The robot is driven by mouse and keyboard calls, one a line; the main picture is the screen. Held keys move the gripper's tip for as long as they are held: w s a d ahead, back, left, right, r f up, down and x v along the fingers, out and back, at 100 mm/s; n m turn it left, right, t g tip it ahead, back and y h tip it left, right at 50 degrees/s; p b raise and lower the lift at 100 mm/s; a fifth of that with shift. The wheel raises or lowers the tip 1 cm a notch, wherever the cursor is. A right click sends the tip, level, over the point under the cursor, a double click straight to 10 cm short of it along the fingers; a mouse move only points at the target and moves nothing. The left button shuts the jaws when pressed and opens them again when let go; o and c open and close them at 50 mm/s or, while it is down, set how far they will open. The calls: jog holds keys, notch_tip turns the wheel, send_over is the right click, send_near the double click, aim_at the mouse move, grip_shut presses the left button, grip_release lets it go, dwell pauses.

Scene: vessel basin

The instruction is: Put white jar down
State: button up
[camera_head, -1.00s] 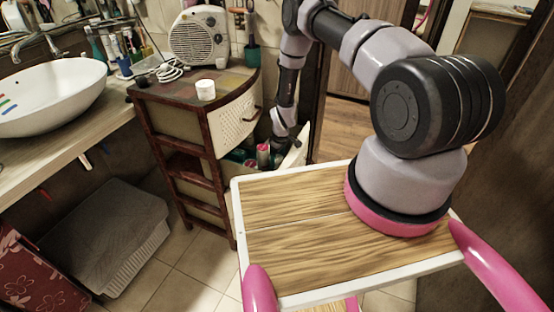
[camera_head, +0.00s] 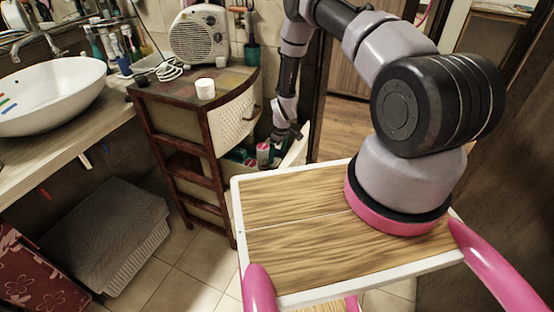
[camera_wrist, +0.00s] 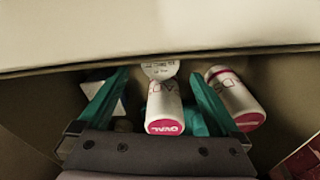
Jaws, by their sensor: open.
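My gripper (camera_wrist: 159,82) is open, with its teal fingers spread. In the wrist view, a white jar with a pink end (camera_wrist: 164,108) shows between the fingers, with gaps to both. A round whitish face with print (camera_wrist: 160,69) adjoins its far end; I cannot tell whether it is a separate item. A similar white and pink jar (camera_wrist: 236,98) lies tilted to the right of the right finger. In the head view, a white and pink jar (camera_head: 263,154) shows beside my gripper (camera_head: 284,138), in the open bin. A small white cup-like jar (camera_head: 205,89) stands on the cabinet top.
The bin's pale wall (camera_wrist: 160,35) crosses the top of the wrist view. The cabinet (camera_head: 192,150) stands left of the bin, with a fan heater (camera_head: 198,37) and a coiled cable on top. A basin (camera_head: 50,95) is at left, a grey laundry box (camera_head: 105,230) below.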

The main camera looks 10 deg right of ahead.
notch_tip(320, 180, up, 34)
jog(key=w+d+m+t, duration=0.2)
jog(key=m, duration=0.1)
jog(key=s+d+r+m+t, duration=0.15)
jog(key=s+r, duration=0.25)
jog(key=r, duration=0.5)
jog(key=s+d+r+m, duration=0.1)
jog(key=s+r+m, duration=0.15)
jog(key=r, duration=0.65)
jog(key=s+r+m+t, duration=0.1)
jog(key=s+r+m, duration=0.1)
jog(key=s+r, duration=0.3)
jog(key=s+r+m, duration=0.2)
jog(key=s+r, duration=0.3)
jog(key=s, duration=0.7)
jog(key=s+d+r+m+t+y, duration=0.1)
jog(key=s+r, duration=0.4)
jog(key=s, duration=0.3)
jog(key=shift+s+r+m+t, duration=0.15)
jog(key=shift+r+m+t, duration=0.2)
jog(key=shift+r+m, duration=0.05)
